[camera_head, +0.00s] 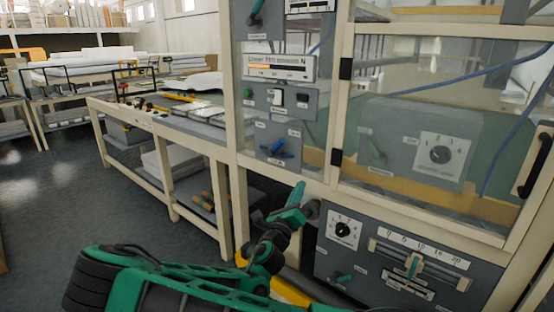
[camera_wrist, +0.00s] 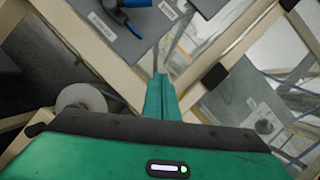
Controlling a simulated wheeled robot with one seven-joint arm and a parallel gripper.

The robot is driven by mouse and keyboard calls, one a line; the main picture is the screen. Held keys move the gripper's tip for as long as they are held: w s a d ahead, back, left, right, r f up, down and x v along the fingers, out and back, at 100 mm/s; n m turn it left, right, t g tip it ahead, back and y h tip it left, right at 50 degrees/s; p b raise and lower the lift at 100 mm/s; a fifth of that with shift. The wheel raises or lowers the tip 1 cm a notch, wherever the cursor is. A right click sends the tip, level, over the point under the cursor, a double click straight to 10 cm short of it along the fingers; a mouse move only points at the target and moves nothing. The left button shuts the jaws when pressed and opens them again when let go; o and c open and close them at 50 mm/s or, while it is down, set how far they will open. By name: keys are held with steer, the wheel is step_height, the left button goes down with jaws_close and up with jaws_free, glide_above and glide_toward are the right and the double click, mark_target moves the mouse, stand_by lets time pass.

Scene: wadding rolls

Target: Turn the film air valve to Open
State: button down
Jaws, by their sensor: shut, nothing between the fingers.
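A blue valve handle (camera_head: 279,150) sits on a small grey panel (camera_head: 290,134) on the cream frame post. Small labels surround it, too small to read, so I cannot confirm it is the film air valve or which way it is set. In the wrist view a blue handle (camera_wrist: 121,17) shows at the top edge, partly cut off, on a grey plate. My gripper (camera_head: 299,188) is below and right of the handle, apart from it, with fingers pointing up. In the wrist view its fingers (camera_wrist: 161,82) are together and empty.
A teal-handled valve (camera_head: 256,12) is higher up. A gauge panel (camera_head: 280,67) and switch box (camera_head: 290,98) sit above the blue handle. A lower control panel (camera_head: 400,258) has a dial and slider. A glazed door (camera_head: 345,110) is at right, a workbench (camera_head: 160,125) at left.

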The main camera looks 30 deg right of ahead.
steer(key=w+a+n+t+y, duration=0.2)
steer(key=w+a+n+t, duration=0.1)
steer(key=a+n+t, duration=0.1)
steer(key=shift+a+r+n, duration=0.3)
steer(key=shift+a+n, duration=0.3)
steer(key=shift+n, duration=0.2)
steer(key=shift+w, duration=0.1)
glide_toward(277, 147)
steer(key=w+d+r, duration=0.2)
steer(key=w+d, duration=0.1)
steer(key=d, duration=0.2)
steer(key=shift+d, duration=0.2)
steer(key=shift+w, duration=0.1)
steer(key=shift+r, duration=0.1)
